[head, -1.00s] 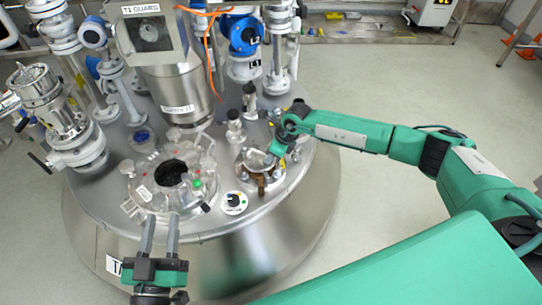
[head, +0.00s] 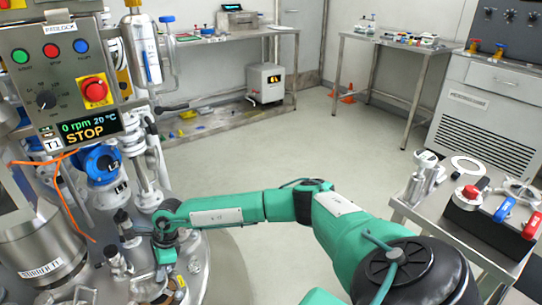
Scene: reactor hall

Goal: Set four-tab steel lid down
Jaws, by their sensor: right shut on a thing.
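My right gripper (head: 165,256) is at the lower left of the head view, over the reactor's steel top (head: 222,262). It points down and is shut on a small steel piece, apparently the four-tab steel lid (head: 147,288), at a port with brown clamps. The gripper hides part of the lid, and its tabs are too small to make out. I cannot tell whether the lid touches the port. My left gripper is out of view.
A control box (head: 62,75) and valves with a blue flange (head: 101,163) stand left of the gripper. At the right a steel side table (head: 440,222) holds a flat white ring (head: 468,166), a spoked metal piece (head: 518,190) and a block with coloured handles (head: 493,212). Open floor lies between.

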